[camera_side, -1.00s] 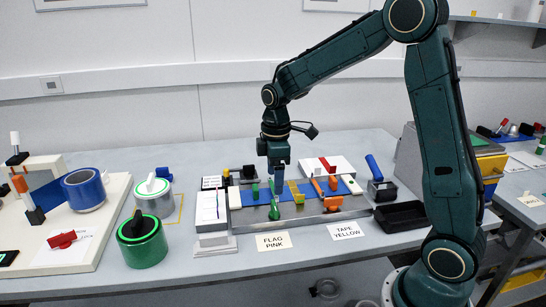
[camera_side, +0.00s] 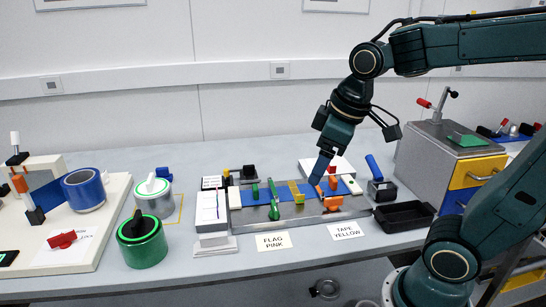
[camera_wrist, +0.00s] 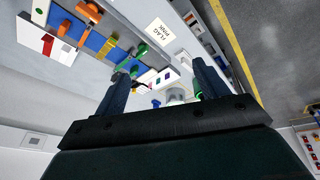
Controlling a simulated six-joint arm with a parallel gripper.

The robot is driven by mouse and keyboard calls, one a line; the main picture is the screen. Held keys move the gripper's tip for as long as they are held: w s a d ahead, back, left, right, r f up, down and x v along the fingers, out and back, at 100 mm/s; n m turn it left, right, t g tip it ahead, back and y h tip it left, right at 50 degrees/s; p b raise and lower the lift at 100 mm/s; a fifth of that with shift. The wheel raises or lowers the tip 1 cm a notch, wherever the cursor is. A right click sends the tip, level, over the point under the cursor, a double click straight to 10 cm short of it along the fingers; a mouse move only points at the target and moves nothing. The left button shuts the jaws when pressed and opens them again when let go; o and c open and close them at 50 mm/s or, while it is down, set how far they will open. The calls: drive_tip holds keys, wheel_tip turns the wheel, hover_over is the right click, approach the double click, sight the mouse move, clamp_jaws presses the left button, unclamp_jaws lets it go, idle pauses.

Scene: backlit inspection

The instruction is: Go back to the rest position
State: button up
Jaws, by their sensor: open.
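My gripper (camera_side: 320,168) is tilted above the right part of the blue strip in the side view, with its fingers pointing down and left. In the wrist view my gripper (camera_wrist: 160,85) has its two dark fingers spread wide apart with nothing between them. The blue strip (camera_side: 258,194) lies in a grey tray (camera_side: 285,214) and bears green, yellow and orange pieces. I cannot tell from the side view how high the fingertips are above the pieces.
Label cards FLAG PINK (camera_side: 273,241) and TAPE YELLOW (camera_side: 345,230) lie in front. A black bin (camera_side: 404,216) and a grey cabinet with a yellow drawer (camera_side: 470,172) stand at right.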

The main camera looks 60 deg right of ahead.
drive_tip(key=s+a+m+t, duration=0.1)
drive_tip(key=s+m, duration=0.2)
drive_tip(key=s, duration=0.4)
drive_tip(key=shift+s+a+t, duration=0.25)
drive_tip(key=shift+s+t, duration=0.15)
